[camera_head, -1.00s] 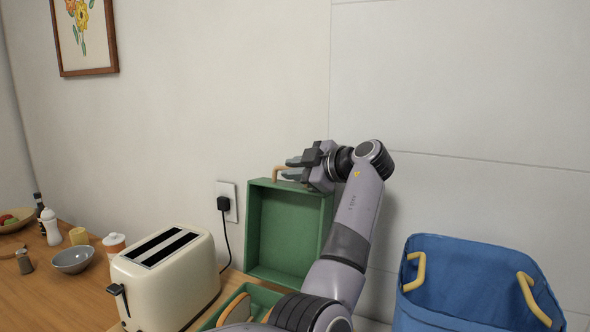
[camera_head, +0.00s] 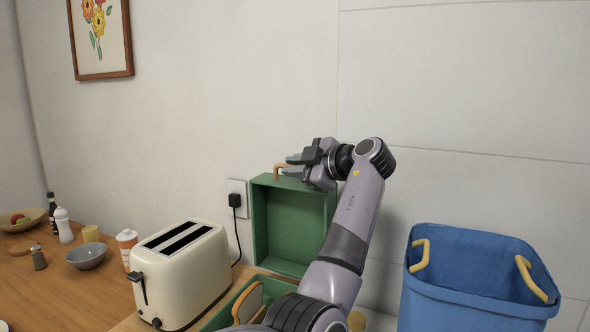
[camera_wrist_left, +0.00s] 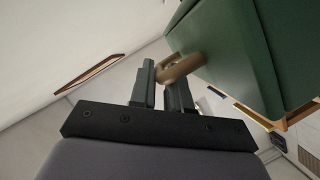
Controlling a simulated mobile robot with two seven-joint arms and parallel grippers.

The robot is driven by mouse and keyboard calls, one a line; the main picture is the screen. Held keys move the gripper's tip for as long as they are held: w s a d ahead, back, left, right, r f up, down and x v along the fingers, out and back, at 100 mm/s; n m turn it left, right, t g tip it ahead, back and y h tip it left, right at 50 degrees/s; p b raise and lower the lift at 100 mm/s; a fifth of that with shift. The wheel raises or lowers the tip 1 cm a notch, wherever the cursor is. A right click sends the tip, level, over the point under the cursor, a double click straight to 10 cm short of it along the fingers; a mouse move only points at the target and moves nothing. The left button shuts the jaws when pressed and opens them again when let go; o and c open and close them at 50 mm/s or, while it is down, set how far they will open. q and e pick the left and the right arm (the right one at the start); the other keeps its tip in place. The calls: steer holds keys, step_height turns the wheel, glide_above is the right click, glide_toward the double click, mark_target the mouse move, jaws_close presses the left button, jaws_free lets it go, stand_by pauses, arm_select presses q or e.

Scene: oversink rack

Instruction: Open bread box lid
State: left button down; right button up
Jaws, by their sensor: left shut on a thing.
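The green bread box lid (camera_head: 293,226) stands upright and open near the wall, its hollow inside facing me. Its tan handle (camera_head: 291,167) is at the top edge. My left gripper (camera_head: 299,164) is at that handle. In the left wrist view my left gripper (camera_wrist_left: 164,84) is shut on the tan handle (camera_wrist_left: 181,70), with the green lid (camera_wrist_left: 225,45) beside it. The green box body (camera_head: 237,300) sits below on the counter, partly hidden by my arm. A tan handle (camera_head: 248,301) also shows on the box body. My right gripper is not in view.
A cream toaster (camera_head: 181,275) stands left of the box, its black plug (camera_head: 235,200) in the wall socket. A bowl (camera_head: 87,256), shakers and a fruit bowl (camera_head: 21,220) are farther left. A blue bin (camera_head: 478,290) stands to the right.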

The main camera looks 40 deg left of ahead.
arm_select(q)
steer(key=shift+f, duration=0.1)
steer(key=c, duration=1.4)
jaws_free()
steer(key=shift+w, duration=0.1)
steer(key=shift+c, duration=0.2)
steer(key=shift+d, duration=0.1)
steer(key=shift+b+v, duration=0.55)
steer(key=shift+v, duration=2.9)
